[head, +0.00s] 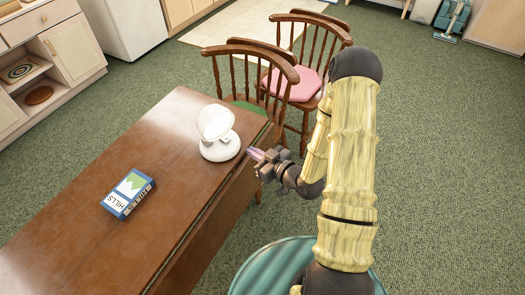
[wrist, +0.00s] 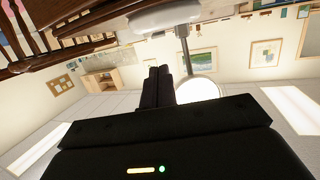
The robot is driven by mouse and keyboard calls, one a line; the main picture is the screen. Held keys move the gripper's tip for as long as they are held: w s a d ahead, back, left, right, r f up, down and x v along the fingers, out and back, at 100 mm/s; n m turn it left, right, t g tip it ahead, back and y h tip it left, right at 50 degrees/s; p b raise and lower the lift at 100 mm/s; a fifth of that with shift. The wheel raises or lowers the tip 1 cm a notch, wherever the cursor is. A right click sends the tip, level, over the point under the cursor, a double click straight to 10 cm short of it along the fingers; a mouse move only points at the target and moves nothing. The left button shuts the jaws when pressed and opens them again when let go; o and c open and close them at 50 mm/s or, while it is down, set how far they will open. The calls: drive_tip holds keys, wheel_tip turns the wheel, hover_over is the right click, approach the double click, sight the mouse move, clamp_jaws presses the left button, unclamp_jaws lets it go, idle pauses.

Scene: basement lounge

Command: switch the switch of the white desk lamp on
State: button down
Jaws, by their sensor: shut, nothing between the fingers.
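The white desk lamp (head: 216,126) stands upright on the wooden table (head: 130,155), near its right edge. My gripper (head: 254,154) is shut and empty, just right of the lamp's round base and apart from it at the table edge. In the wrist view the scene is turned over. The lamp's base (wrist: 165,17) is at the top, its thin stem (wrist: 184,50) runs down, and its round head (wrist: 198,89) is partly hidden behind my gripper (wrist: 157,72). I cannot make out the lamp's switch in either view.
A blue book (head: 128,194) lies on the table, left of the lamp. Wooden chairs with a green cushion (head: 248,107) and a pink cushion (head: 292,84) stand behind the table's far end. A teal round seat (head: 245,280) is below my arm. Open carpet lies to the right.

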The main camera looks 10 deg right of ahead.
drive_tip(key=p+v, duration=0.1)
drive_tip(key=v, duration=0.2)
drive_tip(key=shift+s+d, duration=0.1)
drive_tip(key=shift+s, duration=0.15)
drive_tip(key=shift+r, duration=0.1)
idle(0.3)
drive_tip(key=s+d+r+m+g+h+p, duration=0.1)
drive_tip(key=d+r+g+h+p, duration=0.25)
drive_tip(key=r, duration=0.25)
drive_tip(key=s+d+r+m+g+h+p, duration=0.1)
drive_tip(key=d+r+g+h+p, duration=0.1)
drive_tip(key=r+g+h+p, duration=0.25)
drive_tip(key=s+a+r+m+g+p, duration=0.1)
drive_tip(key=s+r+m, duration=0.3)
drive_tip(key=s+r, duration=0.5)
wheel_tip(320, 180, up, 3)
drive_tip(key=shift+s+a+r+m+g+h+p, duration=0.2)
drive_tip(key=shift+a+m+g+h+p, duration=0.2)
drive_tip(key=shift+g+p, duration=0.35)
